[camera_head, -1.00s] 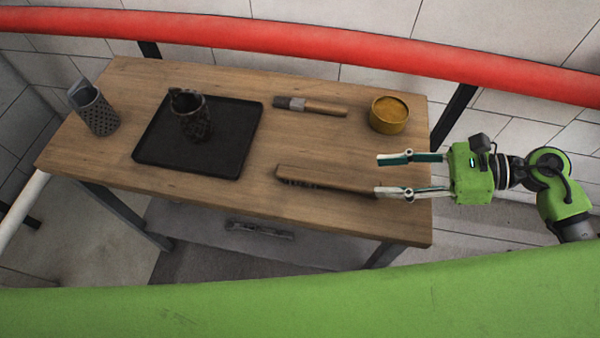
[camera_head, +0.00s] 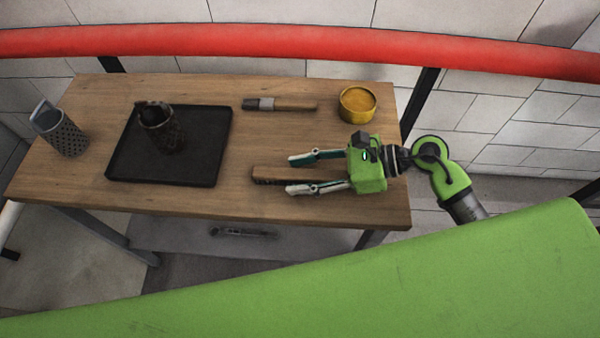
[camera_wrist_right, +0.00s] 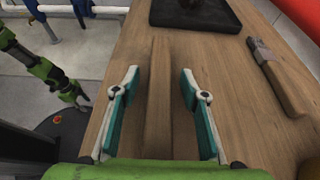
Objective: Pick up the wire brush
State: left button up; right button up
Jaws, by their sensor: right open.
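My left gripper is outside the head view. A green and black arm, seemingly my left one, shows at the left of the wrist view, too small to read its jaws.
A paintbrush (camera_head: 285,105) and a yellow tin (camera_head: 357,103) lie behind the wire brush. A black tray (camera_head: 205,165) with a dark mug (camera_head: 160,130) stands left, then a perforated grey cup (camera_head: 62,135). A red pipe (camera_head: 300,45) runs behind the wooden table (camera_head: 215,203).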

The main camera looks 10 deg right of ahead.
jog(key=shift+w+a, duration=0.1)
jog(key=shift+a, duration=0.1)
jog(key=shift+f, duration=0.1)
grip_shut()
